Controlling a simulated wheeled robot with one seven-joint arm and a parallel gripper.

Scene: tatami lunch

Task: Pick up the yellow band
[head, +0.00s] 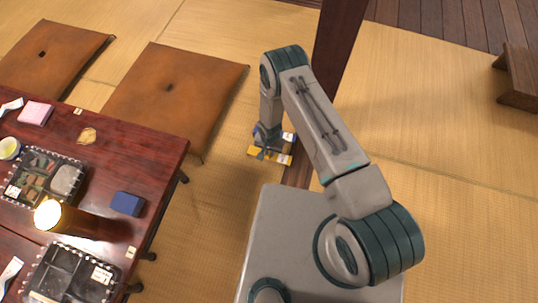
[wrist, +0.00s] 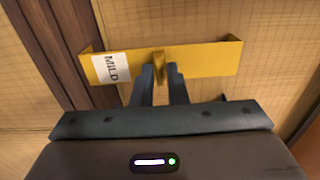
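The yellow band (wrist: 205,59) is a long, flat yellow strip with bent-up ends, a raised tab at its middle and a white label reading MILD. In the wrist view it lies across the upper middle, just beyond my fingers. My gripper (wrist: 161,72) has its two dark fingers close together, one on each side of the tab, with the tab filling the narrow gap. In the head view the band (head: 256,152) shows below my gripper, low over the tatami beside the dark wooden strip. I cannot tell whether it touches the floor.
A low red-brown table (head: 165,160) with lunch boxes, a lit lamp and a blue box (head: 126,204) stands at the left. Brown cushions (head: 172,87) lie behind it. Open tatami (head: 440,130) extends to the right.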

